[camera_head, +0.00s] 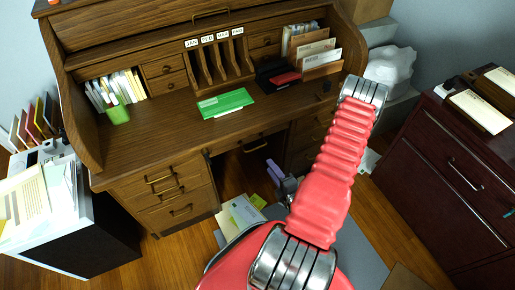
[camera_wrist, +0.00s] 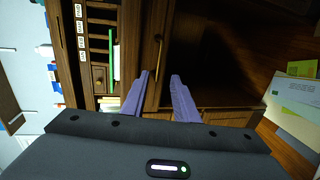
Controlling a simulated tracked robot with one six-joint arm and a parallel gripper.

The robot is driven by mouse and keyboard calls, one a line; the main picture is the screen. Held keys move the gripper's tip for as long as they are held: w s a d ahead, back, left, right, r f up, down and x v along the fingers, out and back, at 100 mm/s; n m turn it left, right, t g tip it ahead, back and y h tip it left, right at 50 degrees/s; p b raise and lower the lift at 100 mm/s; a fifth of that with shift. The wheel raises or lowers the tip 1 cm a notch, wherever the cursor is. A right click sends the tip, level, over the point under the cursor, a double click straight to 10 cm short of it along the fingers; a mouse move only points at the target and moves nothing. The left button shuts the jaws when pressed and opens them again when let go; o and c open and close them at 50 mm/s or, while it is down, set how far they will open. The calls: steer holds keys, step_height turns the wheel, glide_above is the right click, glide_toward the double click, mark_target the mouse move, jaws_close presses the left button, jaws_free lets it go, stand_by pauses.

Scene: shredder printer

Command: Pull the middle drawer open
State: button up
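The wooden roll-top desk has a wide middle drawer (camera_head: 240,141) above its knee space, with a brass handle (camera_head: 255,146). The drawer looks shut. My gripper (camera_head: 277,172) is in front of the desk, below and right of that handle in the head view. Its purple fingers are apart with nothing held. In the sideways wrist view, the brass handle (camera_wrist: 157,65) runs upright on the drawer front, and its near end lies in line with the gap between the fingertips (camera_wrist: 160,82). I cannot tell whether a finger touches it.
Side drawers (camera_head: 165,190) flank the dark knee space. A green paper (camera_head: 225,103) lies on the desktop. Papers (camera_head: 240,213) lie low in front of the desk. A dark red cabinet (camera_head: 440,170) stands right, and a white-topped black unit (camera_head: 75,240) stands left.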

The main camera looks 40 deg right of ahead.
mark_target(257, 148)
steer(key=shift+w, duration=0.15)
steer(key=shift+x, duration=6.8)
steer(key=shift+d, duration=0.1)
steer(key=shift+c, duration=0.6)
jaws_close()
steer(key=shift+f, duration=0.15)
steer(key=shift+s+d, duration=0.2)
steer(key=shift+a, duration=0.2)
